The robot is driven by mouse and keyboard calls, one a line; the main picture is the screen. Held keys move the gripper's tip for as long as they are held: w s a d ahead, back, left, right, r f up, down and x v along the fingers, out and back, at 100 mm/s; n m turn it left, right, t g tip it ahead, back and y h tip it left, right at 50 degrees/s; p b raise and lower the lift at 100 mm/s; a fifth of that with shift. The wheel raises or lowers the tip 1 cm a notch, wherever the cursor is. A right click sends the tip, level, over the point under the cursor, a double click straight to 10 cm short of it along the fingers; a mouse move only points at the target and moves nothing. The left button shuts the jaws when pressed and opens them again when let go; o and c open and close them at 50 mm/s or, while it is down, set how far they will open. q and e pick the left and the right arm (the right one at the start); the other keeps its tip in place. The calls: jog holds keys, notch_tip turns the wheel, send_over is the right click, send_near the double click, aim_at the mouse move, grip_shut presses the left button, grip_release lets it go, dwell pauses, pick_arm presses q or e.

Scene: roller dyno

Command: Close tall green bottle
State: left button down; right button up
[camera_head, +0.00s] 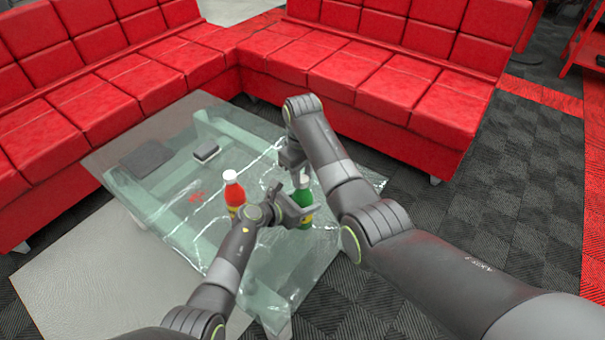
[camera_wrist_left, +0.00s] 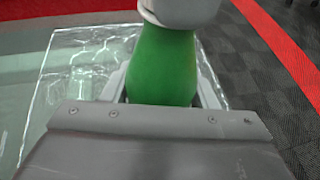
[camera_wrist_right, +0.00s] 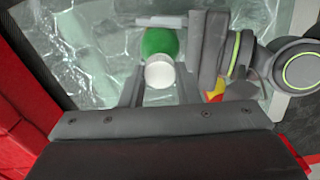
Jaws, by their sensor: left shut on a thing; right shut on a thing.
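The tall green bottle (camera_head: 306,198) stands upright at the right side of the glass table, partly hidden by my grippers. My left gripper (camera_head: 300,212) is shut around its body, which also shows in the left wrist view (camera_wrist_left: 165,65). A white cap (camera_wrist_right: 159,73) is at the bottle's top, between the fingers of my right gripper (camera_wrist_right: 159,90). The right gripper comes from above and is shut on the cap. The cap's lower edge shows in the left wrist view (camera_wrist_left: 180,12). I cannot tell whether it is fully seated.
A red bottle with a white cap (camera_head: 234,192) stands on the glass table (camera_head: 180,220), left of the green one. A small dark box (camera_head: 206,151) and a dark flat square (camera_head: 146,158) lie farther left. Red sofas (camera_head: 380,80) border the table behind and left.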

jog(key=o, duration=1.1)
jog(key=shift+o, duration=0.2)
notch_tip(320, 180, up, 8)
jog(key=shift+f, duration=0.25)
pick_arm(q)
jog(key=shift+c, duration=2.4)
grip_release()
